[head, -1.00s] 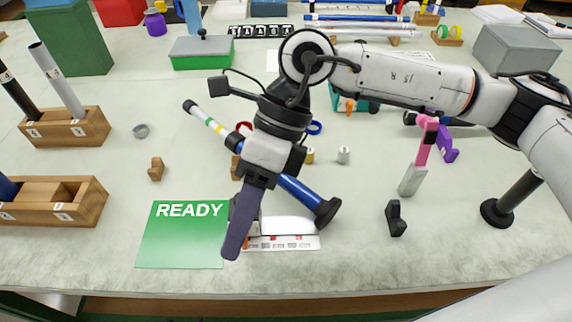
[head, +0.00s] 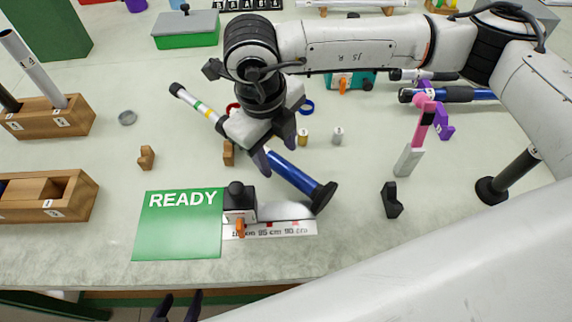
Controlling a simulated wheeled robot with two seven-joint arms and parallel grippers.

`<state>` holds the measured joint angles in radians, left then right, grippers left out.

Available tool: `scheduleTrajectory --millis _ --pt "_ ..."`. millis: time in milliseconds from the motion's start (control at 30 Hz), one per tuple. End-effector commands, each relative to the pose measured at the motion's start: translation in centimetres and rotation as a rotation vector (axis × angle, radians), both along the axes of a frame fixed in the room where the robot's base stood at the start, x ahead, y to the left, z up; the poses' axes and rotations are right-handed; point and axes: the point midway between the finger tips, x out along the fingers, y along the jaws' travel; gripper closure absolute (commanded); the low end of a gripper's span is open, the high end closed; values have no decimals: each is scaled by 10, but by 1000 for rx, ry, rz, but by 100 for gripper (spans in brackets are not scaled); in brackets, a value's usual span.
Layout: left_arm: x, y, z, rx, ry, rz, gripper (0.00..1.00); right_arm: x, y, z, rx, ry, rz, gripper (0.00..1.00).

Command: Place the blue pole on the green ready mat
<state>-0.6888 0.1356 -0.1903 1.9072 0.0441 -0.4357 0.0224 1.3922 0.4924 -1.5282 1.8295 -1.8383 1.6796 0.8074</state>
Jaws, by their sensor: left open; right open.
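The blue pole (head: 291,173) lies slanted on the table, with a black cap and a white banded section at its upper left and a black foot at its lower right. The green READY mat (head: 180,240) is bare, left of the foot. My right gripper (head: 275,152) is open over the pole's middle, one finger on each side in the picture; contact cannot be told. It hides part of the pole. My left gripper (head: 178,305) is open and empty at the bottom edge, in front of the table.
A measuring gauge with a ruler strip (head: 285,230) sits right of the mat, close to the pole's foot. Another blue pole (head: 470,94) lies at right. Wooden holders (head: 75,200) stand at left.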

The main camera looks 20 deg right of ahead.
Motion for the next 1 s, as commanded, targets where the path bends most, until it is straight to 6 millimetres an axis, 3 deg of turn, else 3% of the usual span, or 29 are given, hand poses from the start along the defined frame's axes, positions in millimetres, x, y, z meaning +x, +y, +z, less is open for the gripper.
scheduleTrajectory --millis 200,467,567,767,1000 --pt "0 0 7 0 -1 0 53 1 -6 -28 -1 1 -2 52" --pt "0 0 7 1 -1 1 53 2 -6 -33 0 1 -1 52" --pt "1 0 7 0 -1 0 53 2 -6 -33 0 1 -1 64" --pt "1 0 8 0 -2 0 53 2 -6 -32 1 0 -1 98" --pt "3 0 9 0 -5 0 53 2 -6 -31 1 -1 -1 100"
